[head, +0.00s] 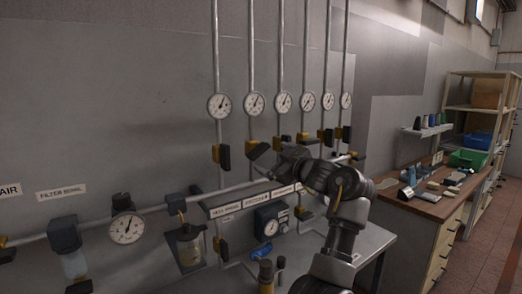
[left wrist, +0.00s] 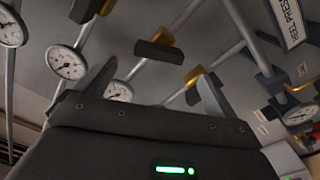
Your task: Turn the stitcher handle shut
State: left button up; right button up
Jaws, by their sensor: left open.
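Several vertical pipes on the wall carry black handles with yellow valve bodies. The handle above the label that seems to read STITCHER (head: 256,200) is a black bar (head: 257,149), tilted, on the second pipe from the left. My left gripper (head: 270,160) is just right of and below it, apart from it as far as I can tell. In the left wrist view the two fingers (left wrist: 155,85) are spread and empty. A black handle with a yellow body (left wrist: 158,49) shows beyond and between them. I cannot tell for sure which valve that is. My right gripper is not in view.
Round gauges (head: 254,103) sit above the handles. Neighbouring handles (head: 222,156) stand close on both sides. A wooden bench (head: 412,203) with tools and bins stands at the right.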

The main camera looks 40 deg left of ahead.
aim_at(261, 152)
pick_arm(q)
jog(key=p+x, duration=0.2)
jog(key=x, duration=0.5)
jog(key=shift+w+p, duration=0.15)
jog(key=shift+p, duration=0.2)
jog(key=shift+w+a+f, duration=0.15)
jog(key=shift+a, duration=0.35)
jog(key=c, duration=1)
